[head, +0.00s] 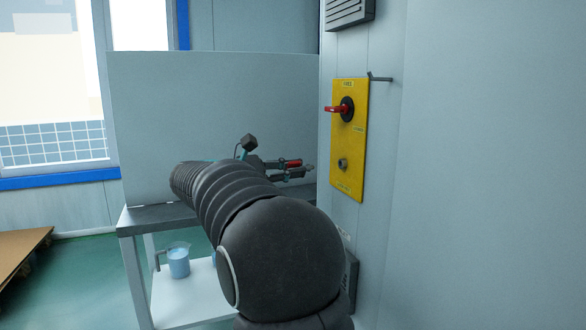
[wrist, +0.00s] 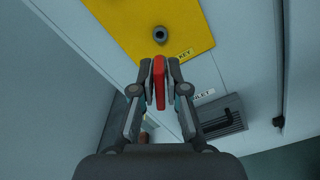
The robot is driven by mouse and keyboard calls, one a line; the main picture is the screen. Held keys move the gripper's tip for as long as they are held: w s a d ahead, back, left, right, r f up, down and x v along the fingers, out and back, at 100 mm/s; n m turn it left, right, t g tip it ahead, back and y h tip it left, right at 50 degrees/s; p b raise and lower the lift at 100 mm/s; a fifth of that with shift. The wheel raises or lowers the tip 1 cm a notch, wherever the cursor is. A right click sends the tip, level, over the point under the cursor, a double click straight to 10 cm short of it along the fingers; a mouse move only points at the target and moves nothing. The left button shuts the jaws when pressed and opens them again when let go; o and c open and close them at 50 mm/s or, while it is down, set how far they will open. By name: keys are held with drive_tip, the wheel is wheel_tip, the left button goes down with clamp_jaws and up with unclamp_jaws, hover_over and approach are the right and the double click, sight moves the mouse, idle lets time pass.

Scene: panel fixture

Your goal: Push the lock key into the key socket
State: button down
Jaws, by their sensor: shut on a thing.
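My gripper (head: 299,169) reaches toward the yellow panel (head: 350,112) from the left in the head view. It is shut on the red lock key (head: 293,162), which also shows upright between the fingers in the wrist view (wrist: 159,84). The key socket (head: 343,164) is the round grey fitting low on the panel, and it shows in the wrist view (wrist: 160,34) just beyond the key. The key and the socket are apart in the head view. The key's far end is hard to make out.
A red rotary handle (head: 341,108) sticks out above the socket. A hook (head: 379,78) juts from the wall at the panel's top. A grey bench (head: 150,216) stands left, with a jug (head: 178,262) on its lower shelf.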

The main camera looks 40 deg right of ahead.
drive_tip(key=shift+s+d, duration=0.1)
drive_tip(key=shift+d, duration=0.1)
drive_tip(key=shift+x, duration=2.65)
drive_tip(key=shift+x, duration=1.15)
drive_tip(key=c, duration=1.1)
unclamp_jaws()
approach(309, 167)
drive_tip(key=shift+w+x, duration=0.25)
drive_tip(key=shift+x, duration=0.9)
drive_tip(key=shift+w+f, duration=0.1)
